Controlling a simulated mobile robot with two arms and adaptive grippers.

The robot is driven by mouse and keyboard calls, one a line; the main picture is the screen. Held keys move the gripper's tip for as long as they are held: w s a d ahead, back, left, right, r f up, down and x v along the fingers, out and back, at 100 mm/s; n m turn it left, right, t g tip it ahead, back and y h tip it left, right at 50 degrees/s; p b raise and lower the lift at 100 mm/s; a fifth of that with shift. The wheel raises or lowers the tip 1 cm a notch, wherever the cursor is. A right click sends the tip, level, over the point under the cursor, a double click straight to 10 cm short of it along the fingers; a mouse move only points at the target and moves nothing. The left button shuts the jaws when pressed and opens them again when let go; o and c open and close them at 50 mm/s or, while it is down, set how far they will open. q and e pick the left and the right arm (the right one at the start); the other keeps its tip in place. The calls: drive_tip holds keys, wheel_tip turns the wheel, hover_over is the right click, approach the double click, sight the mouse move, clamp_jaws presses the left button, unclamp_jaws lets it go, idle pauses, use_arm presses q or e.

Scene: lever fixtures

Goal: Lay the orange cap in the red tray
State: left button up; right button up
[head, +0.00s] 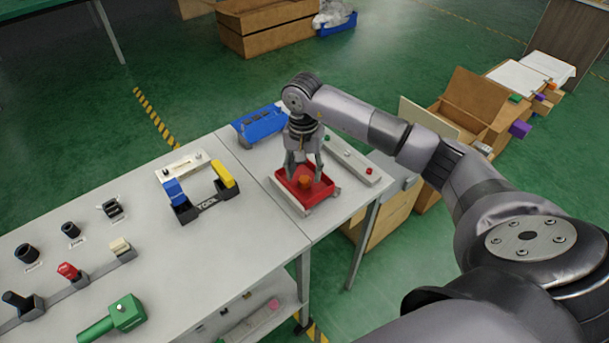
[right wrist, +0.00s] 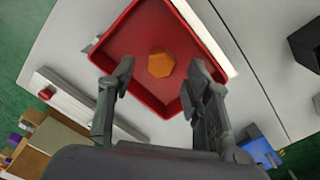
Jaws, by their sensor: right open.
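The orange cap (head: 305,181) lies inside the red tray (head: 322,192) on the right-hand table. In the right wrist view the orange cap (right wrist: 161,63) rests on the floor of the red tray (right wrist: 137,22), clear of the tray's walls. My right gripper (head: 303,170) points down over the tray. In the right wrist view my right gripper (right wrist: 162,68) is open, with a finger on each side of the cap and a gap to both. My left gripper is in neither view.
A blue bin (head: 259,124) stands behind the tray. A pale bar with small knobs (head: 352,159) lies right of it. A black tool holder with blue and yellow ends (head: 207,203) stands left. A green block (head: 126,312) is at front left.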

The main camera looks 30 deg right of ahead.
sight(304, 178)
wheel_tip(304, 178, up, 10)
drive_tip(key=b, duration=0.1)
drive_tip(key=shift+b, duration=0.4)
